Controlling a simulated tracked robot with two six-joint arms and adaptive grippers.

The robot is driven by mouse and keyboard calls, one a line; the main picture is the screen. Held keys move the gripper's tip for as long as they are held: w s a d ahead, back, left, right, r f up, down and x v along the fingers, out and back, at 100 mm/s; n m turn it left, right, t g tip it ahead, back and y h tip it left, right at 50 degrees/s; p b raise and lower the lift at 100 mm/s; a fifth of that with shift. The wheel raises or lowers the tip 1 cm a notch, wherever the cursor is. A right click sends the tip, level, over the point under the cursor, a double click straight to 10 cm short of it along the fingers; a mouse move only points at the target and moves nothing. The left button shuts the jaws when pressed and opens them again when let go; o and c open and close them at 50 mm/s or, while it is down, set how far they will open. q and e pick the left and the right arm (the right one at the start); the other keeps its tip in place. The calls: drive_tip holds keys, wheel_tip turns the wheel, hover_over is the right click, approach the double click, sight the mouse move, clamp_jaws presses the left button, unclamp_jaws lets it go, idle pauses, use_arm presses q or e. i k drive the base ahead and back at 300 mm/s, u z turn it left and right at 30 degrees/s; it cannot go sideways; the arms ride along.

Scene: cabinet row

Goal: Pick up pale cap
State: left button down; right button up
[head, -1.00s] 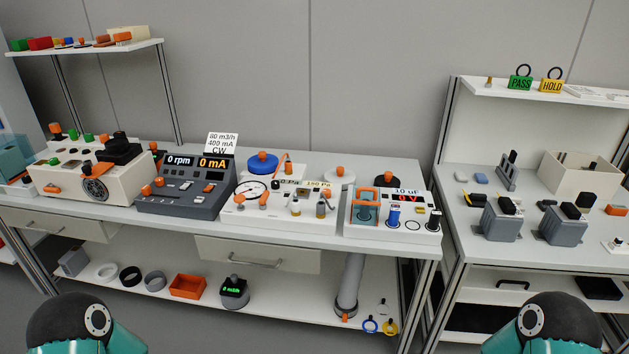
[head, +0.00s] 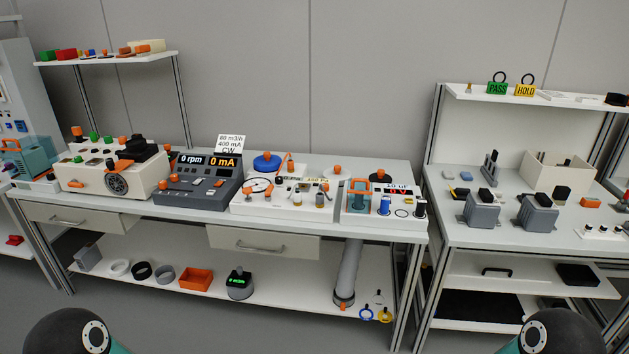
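A pale cap (head: 333,178) with an orange knob on top sits at the back of the middle bench, behind the white gauge panel (head: 245,206). Its lower front is partly hidden by the panel's parts. A blue cap (head: 265,164) with an orange knob is to its left, and a black cap (head: 381,176) with an orange knob is to its right. Neither of my grippers is in view. Only dark, rounded parts of my arms show at the bottom left and bottom right.
The white capacitor panel (head: 360,213) and the dark grey rpm console (head: 180,198) stand along the bench front. A white card (head: 230,143) stands behind the console. A lower shelf (head: 205,304) holds rings, an orange tray (head: 196,279) and a grey tube (head: 348,268).

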sight(337, 173)
drive_tip(key=z, duration=0.1)
drive_tip(key=i, duration=0.55)
drive_tip(key=u, duration=0.15)
drive_tip(key=k, duration=0.6)
drive_tip(key=z, duration=0.4)
drive_tip(key=i, duration=1)
drive_tip(key=u, duration=0.6)
